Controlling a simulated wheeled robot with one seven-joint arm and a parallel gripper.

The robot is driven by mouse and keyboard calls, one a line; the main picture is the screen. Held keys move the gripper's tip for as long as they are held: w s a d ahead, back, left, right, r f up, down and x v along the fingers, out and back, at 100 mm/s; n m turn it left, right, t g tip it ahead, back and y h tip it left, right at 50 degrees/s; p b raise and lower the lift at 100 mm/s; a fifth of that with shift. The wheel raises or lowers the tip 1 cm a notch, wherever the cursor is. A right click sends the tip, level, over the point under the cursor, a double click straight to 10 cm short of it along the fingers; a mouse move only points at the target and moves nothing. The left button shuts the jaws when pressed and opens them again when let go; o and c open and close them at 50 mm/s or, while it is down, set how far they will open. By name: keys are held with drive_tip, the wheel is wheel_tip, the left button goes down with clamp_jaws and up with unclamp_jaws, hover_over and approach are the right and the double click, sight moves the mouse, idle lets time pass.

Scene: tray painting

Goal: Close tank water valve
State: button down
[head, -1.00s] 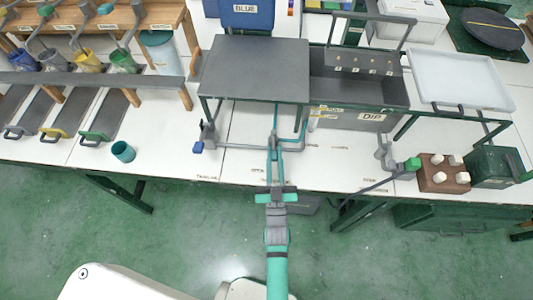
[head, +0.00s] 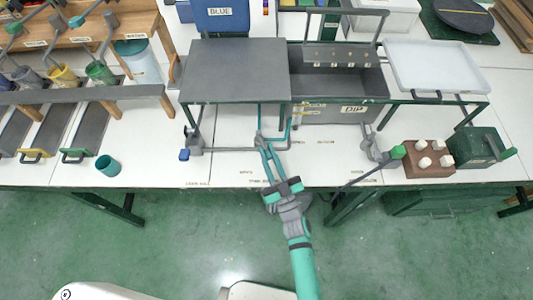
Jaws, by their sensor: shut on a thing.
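My gripper (head: 260,139), with long teal fingers, reaches up from the table's front edge. The fingers converge and are shut on a small part at the grey pipe (head: 232,149) under the dark tabletop. This looks like the tank water valve's handle, but the fingers mostly hide it and I cannot tell how far it is turned. The grey tank marked DIP (head: 345,114) stands to the right of the fingertips.
A blue knob (head: 184,155) is on the pipe's left end. A green knob (head: 398,152) and brown block with white pegs (head: 428,171) stand right. A teal cup (head: 108,165) sits left. The dark tabletop (head: 235,72) overhangs the pipes. White table between cup and pipe is clear.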

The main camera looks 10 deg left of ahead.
drive_tip(key=c, duration=1.7)
unclamp_jaws()
drive_tip(key=v, duration=1)
drive_tip(key=shift+s+d, duration=0.2)
drive_tip(key=shift+s, duration=0.15)
